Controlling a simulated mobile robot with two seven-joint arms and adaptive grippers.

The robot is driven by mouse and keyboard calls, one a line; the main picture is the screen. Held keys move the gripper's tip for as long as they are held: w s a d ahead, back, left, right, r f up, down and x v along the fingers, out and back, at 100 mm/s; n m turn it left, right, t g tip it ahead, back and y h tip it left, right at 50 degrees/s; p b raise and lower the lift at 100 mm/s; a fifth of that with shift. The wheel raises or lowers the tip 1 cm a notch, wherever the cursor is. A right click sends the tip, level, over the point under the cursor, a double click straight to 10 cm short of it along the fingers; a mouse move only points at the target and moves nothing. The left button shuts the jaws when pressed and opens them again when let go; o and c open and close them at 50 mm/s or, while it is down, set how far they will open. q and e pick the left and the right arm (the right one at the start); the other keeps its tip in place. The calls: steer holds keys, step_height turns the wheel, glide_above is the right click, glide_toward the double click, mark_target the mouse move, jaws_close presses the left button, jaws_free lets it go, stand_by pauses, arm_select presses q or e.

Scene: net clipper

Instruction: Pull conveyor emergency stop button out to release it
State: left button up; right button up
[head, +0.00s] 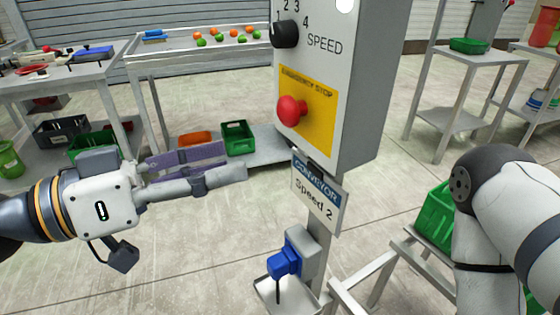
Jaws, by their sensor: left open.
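The red emergency stop button (291,110) sticks out from a yellow plate (318,128) on the front of a grey control box (357,85). My left gripper (240,172) is in the head view, left of the box and lower than the button. Its fingers point right towards the box and are open, with nothing between them. It is apart from the button. My right arm shows at the right edge, but its gripper is not in view.
Above the button is a black speed knob (286,34). Below the box hang a conveyor sign (317,193) and a blue connector (286,262) on the post. A table with tools (62,70), green crates (237,137) and a shelf (470,70) stand behind.

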mark_target(282, 117)
arm_select(q)
steer(key=shift+m+t, duration=0.5)
steer(key=shift+m, duration=0.1)
steer(key=w+d+b, duration=0.1)
steer(key=w+d+r+b, duration=0.1)
steer(key=w+d+b, duration=0.1)
steer(key=w, duration=0.1)
steer(key=shift+r, duration=0.35)
steer(key=shift+b+x, duration=0.55)
steer(key=shift+x, duration=0.5)
steer(key=d, duration=0.1)
steer(key=w+d+r, duration=0.1)
steer(key=d, duration=0.1)
steer(key=shift+w+d+r, duration=0.15)
steer(key=shift+w+d, duration=0.1)
steer(key=shift+w, duration=0.15)
jaws_close()
arm_select(e)
steer(key=s+f+g, duration=0.1)
steer(key=s+f, duration=0.3)
steer(key=shift+f+g, duration=0.2)
steer(key=shift+g, duration=0.2)
